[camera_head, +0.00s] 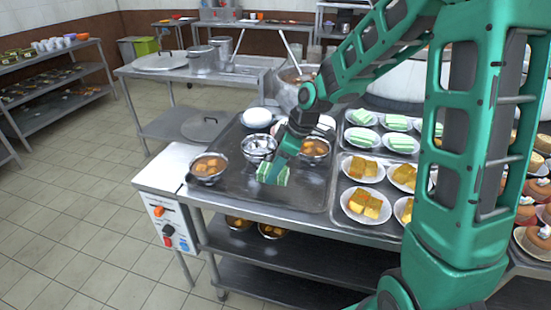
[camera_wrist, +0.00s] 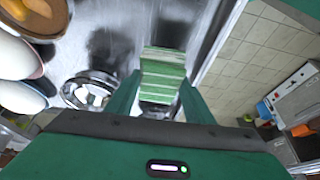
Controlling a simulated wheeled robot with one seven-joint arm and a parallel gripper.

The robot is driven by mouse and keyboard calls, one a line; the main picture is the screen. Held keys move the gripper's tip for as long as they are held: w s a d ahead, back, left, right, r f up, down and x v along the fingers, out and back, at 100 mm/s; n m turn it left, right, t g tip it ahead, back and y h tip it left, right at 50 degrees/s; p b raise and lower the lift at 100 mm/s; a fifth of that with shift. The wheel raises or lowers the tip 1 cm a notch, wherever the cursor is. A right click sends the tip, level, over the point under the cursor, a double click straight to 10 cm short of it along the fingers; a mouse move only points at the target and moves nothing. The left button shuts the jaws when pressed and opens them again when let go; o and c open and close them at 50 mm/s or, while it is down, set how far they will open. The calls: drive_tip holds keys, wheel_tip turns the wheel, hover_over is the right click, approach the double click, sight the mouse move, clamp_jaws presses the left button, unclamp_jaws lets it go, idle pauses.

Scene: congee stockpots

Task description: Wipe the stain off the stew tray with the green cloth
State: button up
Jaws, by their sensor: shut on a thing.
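The green cloth (camera_head: 272,174) is a striped green and white folded pad low over the front middle of the stew tray (camera_head: 307,192). My gripper (camera_head: 281,163) is shut on it from above. In the wrist view the cloth (camera_wrist: 163,72) sits between the two fingers of my gripper (camera_wrist: 162,92). I cannot tell whether the cloth touches the tray. The tray is dark, shiny metal. No stain stands out clearly; dark patches on the tray in the wrist view may be reflections or shadows.
On the tray, a stew bowl (camera_head: 208,167) stands left, a metal bowl (camera_head: 259,147) behind, another stew bowl (camera_head: 315,149) right, and white plates (camera_head: 257,116) at the back. A neighbouring tray (camera_head: 341,203) holds plated yellow cakes. The tray's front strip is clear.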

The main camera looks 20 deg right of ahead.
drive_tip(key=shift+r, duration=1.9)
